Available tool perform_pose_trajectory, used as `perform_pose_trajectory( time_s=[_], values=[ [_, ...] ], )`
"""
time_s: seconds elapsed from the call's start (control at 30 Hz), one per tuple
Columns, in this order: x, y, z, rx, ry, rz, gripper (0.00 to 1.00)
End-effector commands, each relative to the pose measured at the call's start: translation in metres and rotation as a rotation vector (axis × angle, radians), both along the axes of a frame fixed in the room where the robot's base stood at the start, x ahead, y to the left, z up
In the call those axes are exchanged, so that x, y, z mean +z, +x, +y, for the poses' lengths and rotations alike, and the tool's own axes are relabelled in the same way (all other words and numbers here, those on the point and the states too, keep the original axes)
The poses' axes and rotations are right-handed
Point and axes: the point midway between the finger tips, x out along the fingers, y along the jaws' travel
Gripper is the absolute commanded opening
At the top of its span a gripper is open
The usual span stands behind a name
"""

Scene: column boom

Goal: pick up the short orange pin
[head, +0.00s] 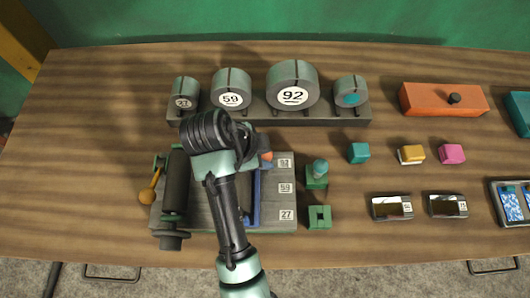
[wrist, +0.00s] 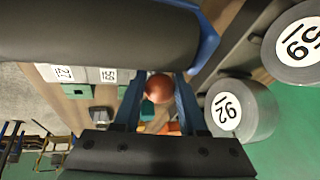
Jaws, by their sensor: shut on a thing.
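The short orange pin (wrist: 158,88) shows in the wrist view as a round reddish-orange head between the two blue fingers of my gripper (wrist: 159,84). The fingers are shut on it near their tips. In the head view a small orange part (head: 266,156) shows just right of my wrist, over the back of the grey labelled block (head: 284,214). My arm hides most of the gripper there. The pin's lower part is hidden, so I cannot tell whether it still touches anything below.
A rack (head: 270,114) of grey numbered drums stands behind my gripper. A dark roller (head: 175,185) with an orange-knobbed crank (head: 147,196) lies left. Green blocks (head: 319,217), small cubes (head: 411,154) and an orange box (head: 443,99) lie right. The table's left side is clear.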

Motion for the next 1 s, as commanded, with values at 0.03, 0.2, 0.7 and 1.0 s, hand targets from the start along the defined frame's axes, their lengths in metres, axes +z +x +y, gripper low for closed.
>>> perform_pose_trajectory(
  time_s=[0.03, 0.2, 0.7, 1.0],
  values=[
    [0.001, 0.0, 0.0, 0.0, 0.0, -0.001, 0.0],
    [0.02, 0.001, 0.001, 0.0, 0.001, -0.006, 0.0],
    [0.1, 0.0, 0.0, 0.001, 0.0, 0.0, 0.0],
    [0.1, 0.0, 0.0, 0.0, 0.0, 0.0, 0.0]
  ],
)
